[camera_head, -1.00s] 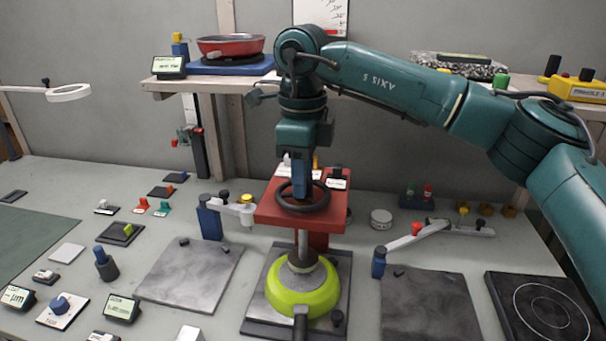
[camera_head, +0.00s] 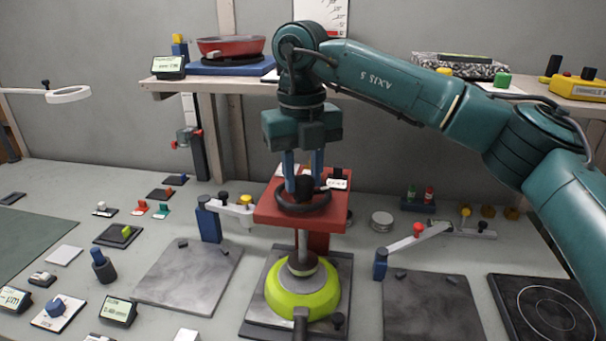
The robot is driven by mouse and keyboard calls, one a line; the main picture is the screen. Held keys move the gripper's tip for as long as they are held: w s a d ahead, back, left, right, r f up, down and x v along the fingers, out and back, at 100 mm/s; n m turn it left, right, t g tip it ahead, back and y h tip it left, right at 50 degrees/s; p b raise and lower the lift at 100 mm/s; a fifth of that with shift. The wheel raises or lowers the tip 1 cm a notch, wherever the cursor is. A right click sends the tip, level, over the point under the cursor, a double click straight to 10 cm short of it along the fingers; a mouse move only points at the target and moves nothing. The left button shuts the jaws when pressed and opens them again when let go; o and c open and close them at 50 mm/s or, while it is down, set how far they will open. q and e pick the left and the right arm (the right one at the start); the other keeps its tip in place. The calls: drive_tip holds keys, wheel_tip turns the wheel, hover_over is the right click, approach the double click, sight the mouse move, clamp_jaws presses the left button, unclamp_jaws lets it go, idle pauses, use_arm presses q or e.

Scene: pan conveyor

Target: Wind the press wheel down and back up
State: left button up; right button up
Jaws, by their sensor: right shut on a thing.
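The press wheel (camera_head: 322,207), a black ring with a dark upright knob (camera_head: 304,188), lies flat on top of the red press (camera_head: 267,213). My right gripper (camera_head: 304,172) points straight down from above, one blue finger on each side of the knob, and is shut on it. The press's grey ram (camera_head: 302,243) comes down over a lime green pan (camera_head: 284,301). Its foot sits inside the pan, but I cannot tell whether it touches the bottom. The pan's dark handle (camera_head: 301,325) points toward me. My left gripper is not in view.
The shelf (camera_head: 215,84) behind holds a red pan (camera_head: 230,46) and a yellow control box (camera_head: 580,88). Swing arms with blue posts stand left (camera_head: 208,222) and right (camera_head: 381,264) of the press. Grey plates lie beside it. A hob (camera_head: 545,310) is at the right.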

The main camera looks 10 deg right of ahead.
drive_tip(key=m, duration=0.5)
drive_tip(key=shift+m+b, duration=0.3)
drive_tip(key=shift+b, duration=0.1)
drive_tip(key=m+b, duration=0.1)
drive_tip(key=m, duration=0.4)
drive_tip(key=m+b, duration=0.2)
drive_tip(key=m, duration=0.5)
drive_tip(key=shift+m, duration=0.3)
drive_tip(key=m, duration=0.2)
drive_tip(key=shift+d+m+b, duration=0.1)
drive_tip(key=shift+m+b, duration=0.3)
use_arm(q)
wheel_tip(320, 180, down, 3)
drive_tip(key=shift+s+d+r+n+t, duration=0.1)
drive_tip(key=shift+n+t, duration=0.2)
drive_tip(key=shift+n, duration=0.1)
use_arm(e)
drive_tip(key=shift+m, duration=0.6)
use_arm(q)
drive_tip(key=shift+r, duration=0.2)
use_arm(e)
drive_tip(key=shift+r, duration=0.1)
drive_tip(key=o, duration=1)
